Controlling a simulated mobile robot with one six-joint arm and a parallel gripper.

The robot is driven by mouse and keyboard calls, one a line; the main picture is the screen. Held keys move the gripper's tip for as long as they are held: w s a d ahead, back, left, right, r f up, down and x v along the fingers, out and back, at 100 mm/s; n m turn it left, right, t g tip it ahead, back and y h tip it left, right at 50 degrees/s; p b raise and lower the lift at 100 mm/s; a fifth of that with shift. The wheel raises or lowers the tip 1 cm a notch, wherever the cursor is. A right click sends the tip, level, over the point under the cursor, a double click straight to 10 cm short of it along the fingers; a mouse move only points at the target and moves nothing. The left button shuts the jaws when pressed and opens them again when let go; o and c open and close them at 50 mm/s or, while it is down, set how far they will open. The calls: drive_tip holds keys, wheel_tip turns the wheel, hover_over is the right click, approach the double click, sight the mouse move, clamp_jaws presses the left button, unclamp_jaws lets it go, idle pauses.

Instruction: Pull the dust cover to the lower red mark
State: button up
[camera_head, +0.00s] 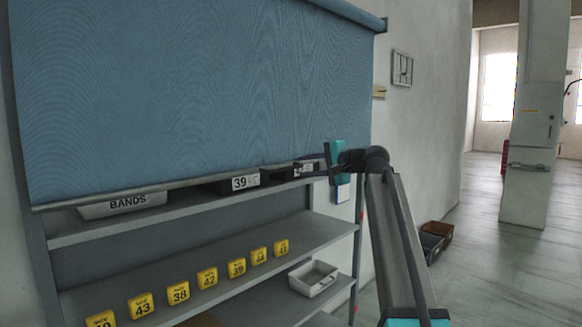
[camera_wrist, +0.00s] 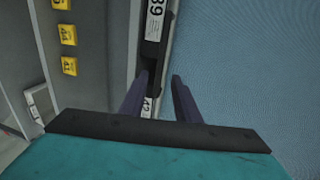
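The dust cover (camera_head: 200,90) is a blue sheet hanging over the upper part of the shelf, with a grey bar (camera_head: 150,189) along its lower edge. The bar's edge is level with the upper shelf boxes. A red mark (camera_head: 361,200) shows on the right shelf post, and another small red mark (camera_head: 352,305) shows lower on it. My gripper (camera_head: 312,166) is at the right part of the bar. In the wrist view its two fingers (camera_wrist: 159,80) are apart, with the cover (camera_wrist: 245,70) to the right. The bar runs toward the gap; contact is unclear.
A BANDS bin (camera_head: 122,205) and a box labelled 39 (camera_head: 240,183) sit on the upper shelf. Several yellow size blocks (camera_head: 208,278) line the shelf below, near a pale tray (camera_head: 313,278).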

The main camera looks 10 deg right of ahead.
sight(292, 168)
drive_tip(key=shift+p+x, duration=0.95)
drive_tip(key=shift+x, duration=2.9)
